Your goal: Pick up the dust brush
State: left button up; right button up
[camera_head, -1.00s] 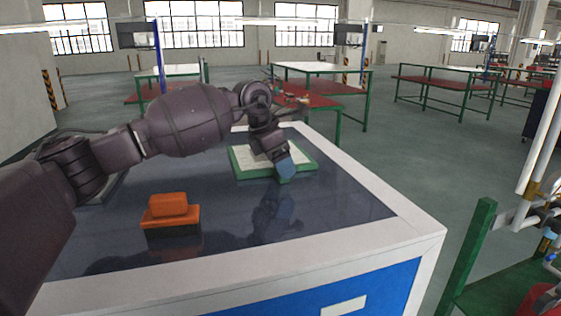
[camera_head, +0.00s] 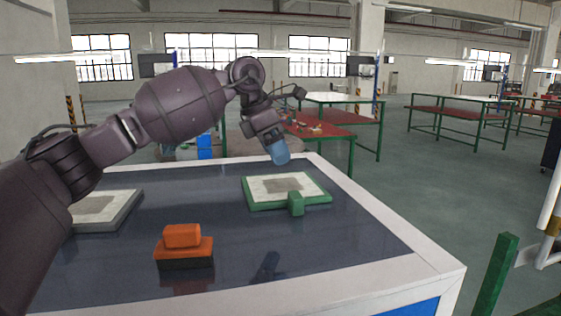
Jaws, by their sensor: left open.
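The dust brush (camera_head: 184,250), an orange block-shaped body with a raised orange grip and a dark underside, lies on the dark table top at front left of centre. My left gripper (camera_head: 278,157) is above the far part of the table, pointing down with its blue fingertips close to each other in the picture. It is open and apart from the brush, which is nearer to the camera and to the left. Nothing shows in its jaws. My right gripper is not in view.
A green-framed panel (camera_head: 258,205) with a green block (camera_head: 296,204) at its front edge lies right of the brush. A grey-framed panel (camera_head: 105,218) lies at left, partly behind my arm.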

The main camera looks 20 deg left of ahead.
aim_at(182, 245)
jog(key=k+l, duration=0.25)
jog(key=k, duration=0.2)
jog(key=k+l, duration=0.25)
jog(key=k, duration=0.25)
